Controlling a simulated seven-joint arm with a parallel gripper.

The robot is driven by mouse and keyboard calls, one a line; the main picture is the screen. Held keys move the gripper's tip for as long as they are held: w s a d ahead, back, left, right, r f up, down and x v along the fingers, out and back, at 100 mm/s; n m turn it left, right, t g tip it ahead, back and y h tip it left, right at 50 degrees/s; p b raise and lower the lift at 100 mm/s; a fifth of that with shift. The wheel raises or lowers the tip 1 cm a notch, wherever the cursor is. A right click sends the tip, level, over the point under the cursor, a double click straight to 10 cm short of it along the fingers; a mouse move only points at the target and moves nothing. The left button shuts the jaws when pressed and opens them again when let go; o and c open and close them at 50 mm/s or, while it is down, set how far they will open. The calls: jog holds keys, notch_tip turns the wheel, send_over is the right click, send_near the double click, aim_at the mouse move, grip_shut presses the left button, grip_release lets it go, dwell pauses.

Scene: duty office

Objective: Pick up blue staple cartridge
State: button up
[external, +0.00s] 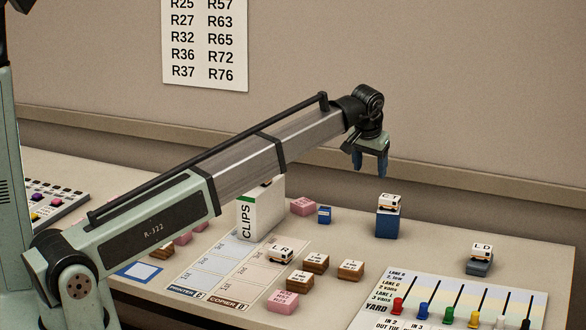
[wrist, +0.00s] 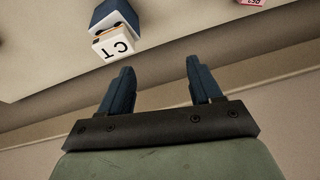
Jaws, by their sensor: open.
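A small blue block (external: 324,214), which looks like the blue staple cartridge, sits on the desk beside a pink block (external: 302,206). A taller blue block (external: 389,223) stands farther right with a small white van on top; in the wrist view a blue block (wrist: 116,14) carries a white piece marked CT. My gripper (external: 370,172) is open and empty, fingers pointing down, above the back of the desk, between and higher than the two blue blocks in the picture. In the wrist view the fingers (wrist: 160,65) are apart with nothing between them.
A grey-blue block (external: 479,267) carries the LD van. A board with coloured pegs (external: 450,300) lies at front right.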

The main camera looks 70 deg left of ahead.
aim_at(325, 208)
jog(key=s+a+f+n+g+h, duration=0.2)
jog(key=s+a+n+h, duration=0.1)
jog(key=s+a, duration=0.6)
jog(key=f, duration=1.3)
jog(key=shift+w+d+f, duration=0.1)
jog(key=shift+w+d, duration=0.05)
jog(key=shift+w, duration=0.1)
jog(key=c, duration=1)
